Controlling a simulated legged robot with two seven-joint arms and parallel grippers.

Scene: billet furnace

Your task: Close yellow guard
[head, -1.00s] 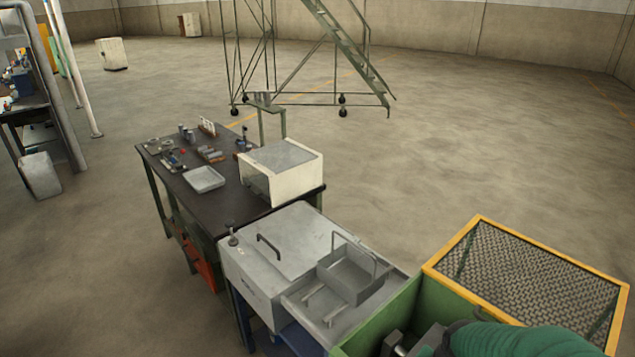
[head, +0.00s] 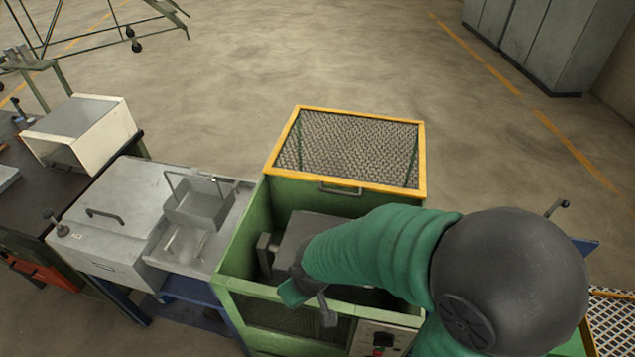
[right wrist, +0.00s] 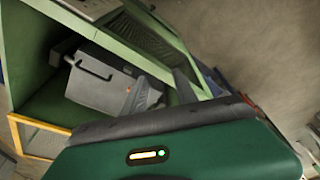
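The yellow guard (head: 419,150), a yellow frame with wire mesh and a small grey handle (head: 340,189) on its near edge, stands swung open at the back of the green machine (head: 228,240). The machine's top is uncovered and grey parts (head: 305,232) show inside. My right arm reaches across the machine from the right, its hand low near the front rim, apart from the guard. In the right wrist view my right gripper (right wrist: 166,90) has two grey fingers apart with nothing visible between them. A yellow frame edge shows there at lower left, probably the guard. My left gripper is out of view.
A grey metal unit (head: 120,205) with a handled tray (head: 199,205) stands left of the machine. A white box (head: 120,125) sits on the dark bench at left. Grey cabinets (head: 545,45) stand at the back right. The floor behind the guard is clear.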

